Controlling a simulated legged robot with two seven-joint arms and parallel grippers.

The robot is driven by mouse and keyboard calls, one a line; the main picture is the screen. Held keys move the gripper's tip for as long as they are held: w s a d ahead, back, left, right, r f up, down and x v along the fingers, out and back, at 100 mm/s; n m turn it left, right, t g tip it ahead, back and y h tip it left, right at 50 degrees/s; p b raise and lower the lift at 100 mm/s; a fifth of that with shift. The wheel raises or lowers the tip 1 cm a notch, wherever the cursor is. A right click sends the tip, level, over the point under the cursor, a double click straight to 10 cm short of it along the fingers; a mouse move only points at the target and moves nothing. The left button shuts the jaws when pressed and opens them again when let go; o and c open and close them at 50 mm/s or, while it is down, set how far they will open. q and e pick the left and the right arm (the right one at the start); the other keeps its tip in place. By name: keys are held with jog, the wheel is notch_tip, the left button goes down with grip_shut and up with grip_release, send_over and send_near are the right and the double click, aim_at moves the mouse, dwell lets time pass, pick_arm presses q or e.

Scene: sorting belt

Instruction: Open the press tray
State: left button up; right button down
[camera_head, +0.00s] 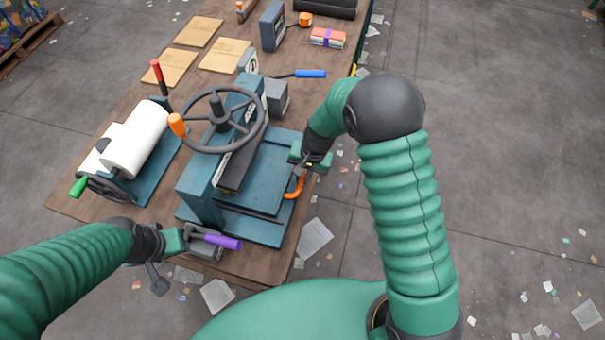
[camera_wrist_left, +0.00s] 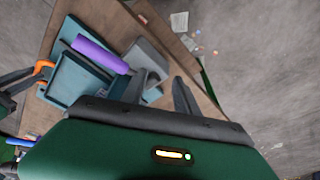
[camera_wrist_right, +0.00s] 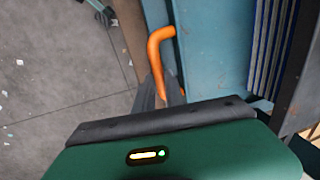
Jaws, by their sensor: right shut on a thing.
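The teal press (camera_head: 205,185) stands on the table with a black handwheel (camera_head: 222,118) on top. Its flat teal tray (camera_head: 268,172) lies at the press base, with an orange bent handle (camera_head: 296,188) on its right edge. My right gripper (camera_head: 299,172) is shut on this orange handle, which also shows between the fingers in the right wrist view (camera_wrist_right: 160,45). My left gripper (camera_head: 186,236) is open beside a small grey device with a purple handle (camera_head: 222,241). In the left wrist view the left fingers (camera_wrist_left: 165,85) are apart with nothing between them.
A white roller machine (camera_head: 135,140) with a green-handled crank stands left of the press. Cardboard sheets (camera_head: 198,32), a blue-handled tool (camera_head: 310,74) and coloured bundles (camera_head: 327,38) lie farther back. The floor to the right is open, with paper scraps.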

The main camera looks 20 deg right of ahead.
jog(key=s+d+b, duration=0.1)
jog(key=s+d, duration=0.4)
jog(key=d, duration=0.3)
jog(key=s+d+b, duration=0.1)
jog(key=s+d, duration=0.4)
jog(key=d, duration=0.3)
jog(key=shift+s+d+r, duration=0.15)
jog(key=shift+r, duration=0.05)
jog(key=c, duration=1.6)
grip_release()
jog(key=shift+o, duration=1)
jog(key=shift+s+f, duration=0.1)
notch_tip(320, 180, up, 16)
jog(key=s+d+p, duration=0.1)
jog(key=d, duration=0.1)
jog(key=shift+s+d+r, duration=0.2)
jog(key=shift+s+r, duration=0.05)
jog(key=shift+s, duration=0.1)
